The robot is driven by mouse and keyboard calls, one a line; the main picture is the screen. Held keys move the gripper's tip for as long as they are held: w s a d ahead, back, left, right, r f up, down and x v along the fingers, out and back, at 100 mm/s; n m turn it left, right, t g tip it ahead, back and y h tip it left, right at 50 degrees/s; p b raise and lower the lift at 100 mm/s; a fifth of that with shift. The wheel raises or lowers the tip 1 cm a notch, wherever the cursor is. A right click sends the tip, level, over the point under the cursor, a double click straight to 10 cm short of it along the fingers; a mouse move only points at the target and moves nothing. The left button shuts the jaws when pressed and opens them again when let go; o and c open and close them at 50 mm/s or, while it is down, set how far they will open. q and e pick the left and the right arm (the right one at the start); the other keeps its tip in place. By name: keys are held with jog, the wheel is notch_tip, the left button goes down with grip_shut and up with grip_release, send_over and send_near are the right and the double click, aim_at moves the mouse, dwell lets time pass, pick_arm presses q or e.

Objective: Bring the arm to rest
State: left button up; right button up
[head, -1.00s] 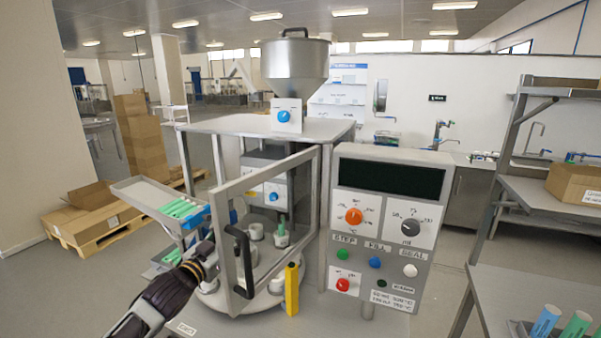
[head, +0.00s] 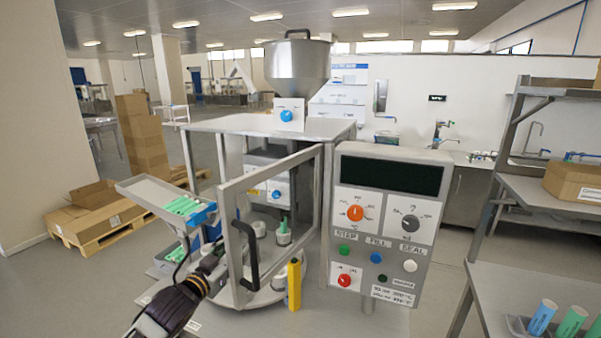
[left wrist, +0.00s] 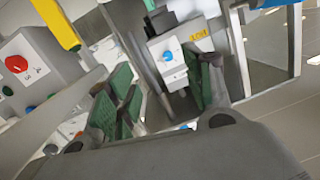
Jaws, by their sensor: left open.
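My left gripper (head: 217,257) comes in from the lower left in the head view, beside the open guard door (head: 229,205) of the filling machine. In the left wrist view the gripper (left wrist: 160,95) shows its green finger pads spread apart with nothing held between them. The machine's blue-knobbed unit (left wrist: 172,58) shows beyond the pads. The door's dark handle (head: 246,255) is close to the right of the gripper in the head view; I cannot tell whether they touch. My right gripper is in neither view.
A tray (head: 150,190) with green tubes sits left of the machine. A yellow post (head: 294,285) and the control panel (head: 385,225) stand to the right. Inside, a green tube (head: 284,226) stands in a holder on the turntable (head: 250,298). A shelf (head: 548,205) is at the far right.

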pick_arm(q)
jog(key=s+f+n+g+y, duration=0.2)
jog(key=s+f+g+y, duration=0.3)
jog(key=s+f, duration=1)
jog(key=s+a+f+g, duration=0.1)
jog(key=s+f+g, duration=0.15)
jog(key=s, duration=0.35)
jog(key=s+a+f+n+g, duration=0.1)
jog(key=s+f+g, duration=0.15)
jog(key=s, duration=0.35)
jog(key=s+a+f+g, duration=0.1)
jog(key=s+f+g, duration=0.15)
jog(key=s, duration=0.35)
notch_tip(320, 180, down, 35)
jog(key=s+g, duration=0.1)
jog(key=s, duration=0.2)
jog(key=s+a+f, duration=0.2)
jog(key=s+f, duration=0.7)
jog(key=s, duration=0.2)
jog(key=s+a+f+g, duration=0.1)
jog(key=s+a+f, duration=0.1)
jog(key=s+f, duration=0.8)
jog(key=shift+s+b, duration=0.35)
jog(key=shift+g, duration=0.25)
